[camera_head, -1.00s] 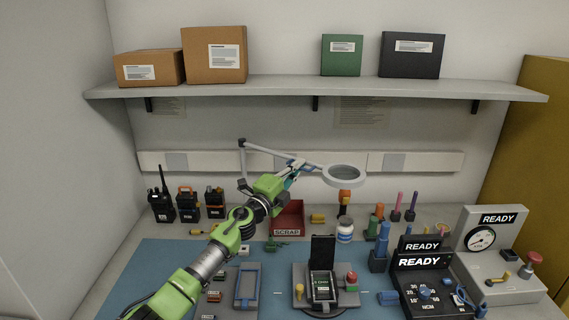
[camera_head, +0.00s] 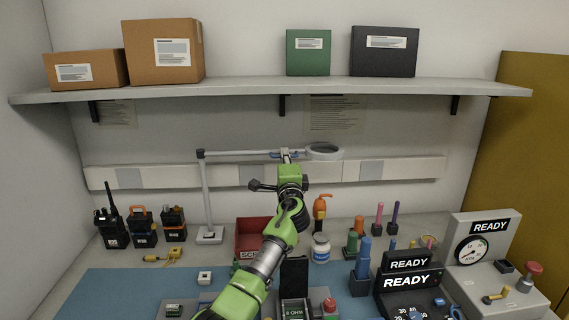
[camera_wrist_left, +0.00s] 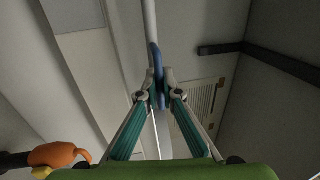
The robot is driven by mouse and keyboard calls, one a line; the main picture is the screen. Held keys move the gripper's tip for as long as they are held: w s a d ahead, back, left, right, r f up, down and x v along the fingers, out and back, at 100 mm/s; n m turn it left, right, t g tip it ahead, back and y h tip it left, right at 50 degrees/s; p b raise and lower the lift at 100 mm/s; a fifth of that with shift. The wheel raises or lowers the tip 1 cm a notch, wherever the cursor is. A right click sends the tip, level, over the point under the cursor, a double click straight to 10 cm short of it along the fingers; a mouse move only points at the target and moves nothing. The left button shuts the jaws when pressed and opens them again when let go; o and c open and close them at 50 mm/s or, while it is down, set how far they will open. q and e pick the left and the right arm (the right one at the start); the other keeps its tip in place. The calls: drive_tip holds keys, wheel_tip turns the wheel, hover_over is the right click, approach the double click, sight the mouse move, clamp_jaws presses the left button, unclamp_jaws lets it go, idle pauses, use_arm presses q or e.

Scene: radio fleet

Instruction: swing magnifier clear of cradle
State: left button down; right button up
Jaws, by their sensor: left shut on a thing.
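The magnifier is a round lens ring (camera_head: 324,151) on a thin arm that runs from a grey post (camera_head: 205,195) at the back left. The lens is high near the back wall, behind the cradle and apart from it. My left gripper (camera_head: 287,155) is shut on the blue grip of the magnifier arm, just left of the lens. In the left wrist view, the fingertips (camera_wrist_left: 159,94) close around the blue grip (camera_wrist_left: 155,62). The cradle (camera_head: 294,275), with its dark raised lid, stands at the front middle, partly hidden by my left arm.
A red scrap bin (camera_head: 250,236) stands behind my forearm. Several radios (camera_head: 143,228) stand at the back left. A white jar (camera_head: 320,248) and a grey gauge unit (camera_head: 484,250) stand to the right. A shelf (camera_head: 250,92) with boxes crosses above the magnifier.

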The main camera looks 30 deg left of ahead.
use_arm(q)
drive_tip(key=shift+a+r, duration=0.1)
drive_tip(key=shift+r, duration=0.15)
use_arm(e)
drive_tip(key=shift+s, duration=0.2)
use_arm(q)
drive_tip(key=c, duration=2.2)
unclamp_jaws()
drive_tip(key=shift+c, duration=0.2)
drive_tip(key=shift+w+f, duration=0.15)
use_arm(e)
drive_tip(key=shift+d, duration=0.15)
use_arm(q)
drive_tip(key=shift+f, duration=0.1)
use_arm(e)
drive_tip(key=shift+d, duration=0.15)
use_arm(q)
drive_tip(key=v, duration=1.2)
use_arm(e)
drive_tip(key=shift+w+a, duration=0.1)
drive_tip(key=shift+a, duration=0.1)
